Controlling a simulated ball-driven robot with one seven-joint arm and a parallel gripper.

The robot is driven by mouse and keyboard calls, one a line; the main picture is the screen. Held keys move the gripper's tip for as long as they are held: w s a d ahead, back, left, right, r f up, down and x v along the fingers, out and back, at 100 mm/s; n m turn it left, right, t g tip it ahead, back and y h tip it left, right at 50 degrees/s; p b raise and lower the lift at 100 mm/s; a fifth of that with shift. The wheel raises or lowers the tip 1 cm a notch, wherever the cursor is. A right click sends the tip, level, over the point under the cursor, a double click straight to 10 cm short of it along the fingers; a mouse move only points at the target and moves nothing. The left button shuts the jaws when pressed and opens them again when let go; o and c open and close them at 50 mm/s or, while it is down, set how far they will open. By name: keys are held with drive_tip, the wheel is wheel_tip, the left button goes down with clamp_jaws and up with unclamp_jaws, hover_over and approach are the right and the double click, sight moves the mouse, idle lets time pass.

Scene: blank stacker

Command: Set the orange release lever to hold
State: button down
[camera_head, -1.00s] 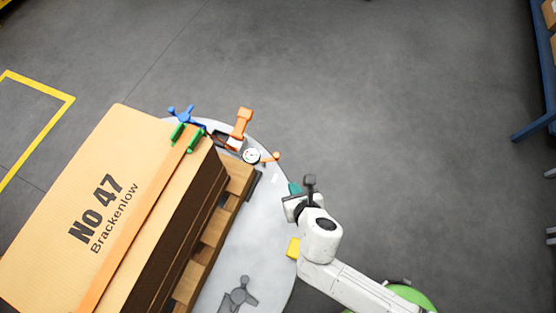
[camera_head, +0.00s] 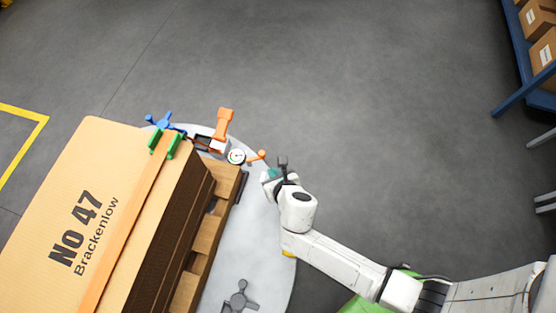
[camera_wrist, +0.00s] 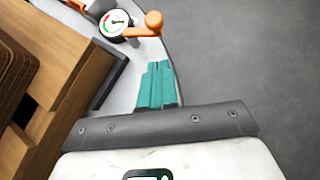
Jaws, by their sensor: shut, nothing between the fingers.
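A small orange lever (camera_head: 257,156) with a round knob sits beside a white dial gauge (camera_head: 237,156) on the grey rounded table. In the wrist view the lever (camera_wrist: 139,29) is near the top, to the right of the gauge (camera_wrist: 116,25), with its knob end up and right. A larger upright orange handle (camera_head: 224,124) stands further back; I cannot tell which of the two is the release lever. My gripper (camera_head: 269,175) has teal fingers, shut and empty. In the wrist view the fingers (camera_wrist: 157,84) point towards the small lever, with a gap between.
A large carton (camera_head: 70,190) marked No 47 lies on a wooden pallet (camera_head: 210,235) left of the gripper. A grey knob (camera_head: 239,298) is at the front. Open floor lies to the right.

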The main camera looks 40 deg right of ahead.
approach(256, 157)
drive_tip(key=shift+w+d+f, duration=0.9)
drive_tip(key=shift+d+f, duration=0.25)
drive_tip(key=shift+d, duration=0.1)
drive_tip(key=shift+d+n+p, duration=0.2)
drive_tip(key=shift+n+p, duration=0.1)
drive_tip(key=shift+p, duration=0.1)
